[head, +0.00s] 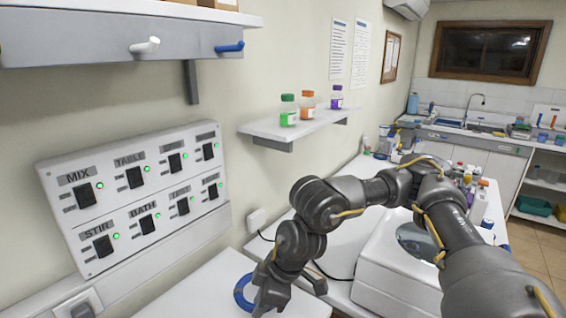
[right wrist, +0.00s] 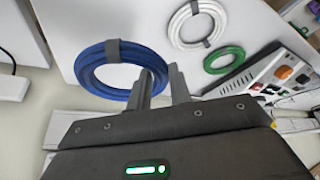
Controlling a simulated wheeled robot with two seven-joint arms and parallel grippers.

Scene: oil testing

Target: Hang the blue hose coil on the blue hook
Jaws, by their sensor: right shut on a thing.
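The blue hose coil (head: 239,294) shows as a blue ring at the white table's edge in the head view. It also shows at the left of the right wrist view (right wrist: 90,72), with a grey band at its top. My right gripper (right wrist: 162,88) is shut on the coil's near right side; its fingers partly hide that side. In the head view my right gripper (head: 272,298) is low over the table, beside the coil. The blue hook (head: 230,47) sticks out, empty, from the grey rail at the upper left. My left gripper is not in view.
A white hook (head: 145,46) is left of the blue one on the rail. A white coil (right wrist: 197,24) and a green coil (right wrist: 224,60) show in the wrist view. A switch panel (head: 135,195) is below the rail, and a bottle shelf (head: 298,126) stands out from the wall.

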